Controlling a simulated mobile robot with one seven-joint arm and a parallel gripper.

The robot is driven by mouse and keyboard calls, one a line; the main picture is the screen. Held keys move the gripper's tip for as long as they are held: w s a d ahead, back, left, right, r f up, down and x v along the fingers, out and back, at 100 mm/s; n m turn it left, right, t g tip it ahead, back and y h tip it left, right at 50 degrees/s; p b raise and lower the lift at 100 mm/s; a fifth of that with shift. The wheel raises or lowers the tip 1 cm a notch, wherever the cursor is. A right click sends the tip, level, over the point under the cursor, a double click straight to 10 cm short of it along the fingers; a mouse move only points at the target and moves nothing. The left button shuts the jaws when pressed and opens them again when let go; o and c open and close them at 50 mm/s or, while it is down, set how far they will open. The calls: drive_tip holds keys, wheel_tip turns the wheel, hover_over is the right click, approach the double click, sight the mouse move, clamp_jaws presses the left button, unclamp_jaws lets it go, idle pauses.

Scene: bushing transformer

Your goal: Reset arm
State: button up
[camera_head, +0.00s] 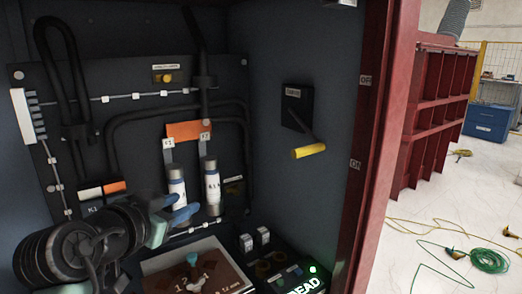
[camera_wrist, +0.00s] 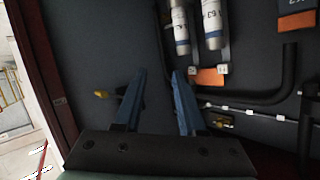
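My gripper (camera_head: 184,209) shows in the head view inside the dark cabinet, at the lower left, in front of the lower part of the left fuse. Its blue fingers also show in the wrist view (camera_wrist: 159,73), spread apart with only dark panel seen between them. It is open and empty. My dark arm reaches in from the lower left and hides part of the cabinet. Whether the fingers touch anything cannot be told.
Two white fuses, left (camera_head: 176,188) and right (camera_head: 212,187), stand upright below an orange plate (camera_head: 188,131). A yellow-handled lever (camera_head: 308,151) sits on the right wall. A red frame (camera_head: 375,150) edges the opening. A lit box (camera_head: 290,277) lies at the bottom.

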drive_tip(key=s+d+r+n+t+y+p, duration=0.1)
drive_tip(key=s+d+r+t+p, duration=0.15)
drive_tip(key=r, duration=0.55)
drive_tip(key=s+d+r+n+t+p, duration=0.1)
drive_tip(key=s+d+r+t+p, duration=0.2)
drive_tip(key=r, duration=0.6)
drive_tip(key=s+d+r+n+t+y+p, duration=0.1)
drive_tip(key=d+r+t, duration=0.1)
drive_tip(key=d+r, duration=0.45)
drive_tip(key=s+d+r+n+t+p, duration=0.1)
drive_tip(key=s+r+t, duration=0.2)
drive_tip(key=s+r, duration=0.4)
drive_tip(key=s+d+r+n+t+y+p, duration=0.1)
drive_tip(key=s+r+t+p, duration=0.1)
drive_tip(key=s+r, duration=0.5)
drive_tip(key=shift+s+d+r+n+t, duration=0.15)
drive_tip(key=shift+d+r+n+t, duration=0.25)
drive_tip(key=shift+r+t, duration=0.25)
